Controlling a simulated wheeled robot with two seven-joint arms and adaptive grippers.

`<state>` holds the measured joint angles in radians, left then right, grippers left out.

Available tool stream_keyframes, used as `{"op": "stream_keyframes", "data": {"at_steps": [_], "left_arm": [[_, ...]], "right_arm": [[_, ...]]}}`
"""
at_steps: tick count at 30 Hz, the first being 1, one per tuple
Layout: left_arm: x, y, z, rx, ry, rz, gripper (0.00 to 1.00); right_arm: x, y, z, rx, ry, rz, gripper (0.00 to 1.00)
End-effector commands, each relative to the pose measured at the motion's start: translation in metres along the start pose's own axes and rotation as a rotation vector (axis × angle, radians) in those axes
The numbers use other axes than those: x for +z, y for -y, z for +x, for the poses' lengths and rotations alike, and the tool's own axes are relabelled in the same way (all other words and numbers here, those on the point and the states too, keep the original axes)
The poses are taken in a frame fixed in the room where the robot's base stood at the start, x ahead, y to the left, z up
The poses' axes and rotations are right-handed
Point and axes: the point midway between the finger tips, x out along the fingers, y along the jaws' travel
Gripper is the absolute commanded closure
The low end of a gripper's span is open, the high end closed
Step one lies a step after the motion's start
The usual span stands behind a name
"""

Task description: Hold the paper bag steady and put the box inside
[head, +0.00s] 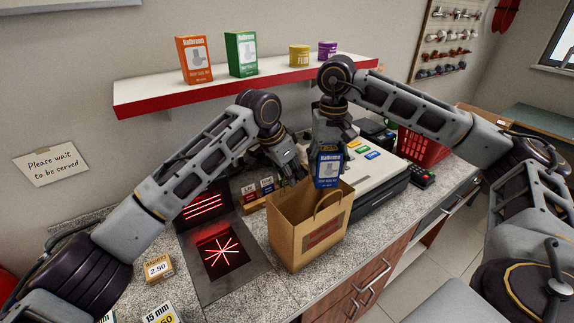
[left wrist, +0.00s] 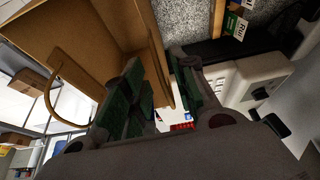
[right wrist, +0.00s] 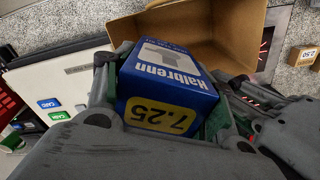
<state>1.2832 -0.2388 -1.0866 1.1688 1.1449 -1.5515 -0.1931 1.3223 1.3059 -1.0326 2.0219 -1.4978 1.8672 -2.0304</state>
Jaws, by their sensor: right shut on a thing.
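The brown paper bag (head: 297,232) stands upright and open on the counter, its handle (head: 328,203) raised. My right gripper (head: 328,150) is shut on the blue Halbrenn box (head: 327,170) and holds it over the bag's mouth. In the right wrist view the box (right wrist: 165,88) sits between the fingers, its 7.25 label towards the camera, with the open bag (right wrist: 215,35) beyond. My left gripper (head: 290,168) is at the bag's far rim. In the left wrist view its fingers (left wrist: 165,90) are apart, with the bag's wall (left wrist: 152,45) running between them.
A dark scanner plate (head: 222,262) with red lines lies left of the bag. The cash register (head: 372,172) and a card terminal (head: 422,177) stand to the right, before a red basket (head: 420,148). A shelf (head: 250,82) with boxes and tins hangs behind.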

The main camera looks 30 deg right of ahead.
Motion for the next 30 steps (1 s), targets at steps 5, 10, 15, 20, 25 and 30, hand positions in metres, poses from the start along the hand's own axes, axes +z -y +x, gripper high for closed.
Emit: {"op": "stream_keyframes", "data": {"at_steps": [5,10,15,20,25,30], "left_arm": [[0.001,0.000,0.022,0.000,0.002,-0.001,0.72],[0.000,0.000,0.042,0.000,0.002,-0.001,0.72],[0.000,0.000,0.056,0.001,0.001,-0.001,0.72],[0.000,0.000,0.063,0.000,0.000,0.000,0.72],[0.000,0.000,0.065,0.000,0.000,0.000,0.72],[0.000,0.000,0.065,0.000,0.000,0.000,0.74]], "right_arm": [[0.000,0.000,0.000,0.000,-0.001,0.000,0.75],[0.000,0.000,0.000,0.000,-0.001,0.000,0.75],[0.000,0.000,0.000,0.000,-0.001,0.000,0.75],[0.000,0.000,0.000,0.000,-0.001,0.000,0.75],[0.000,0.000,0.000,0.000,-0.001,0.000,0.75],[0.000,0.000,0.000,0.000,-0.001,0.000,0.75]]}}
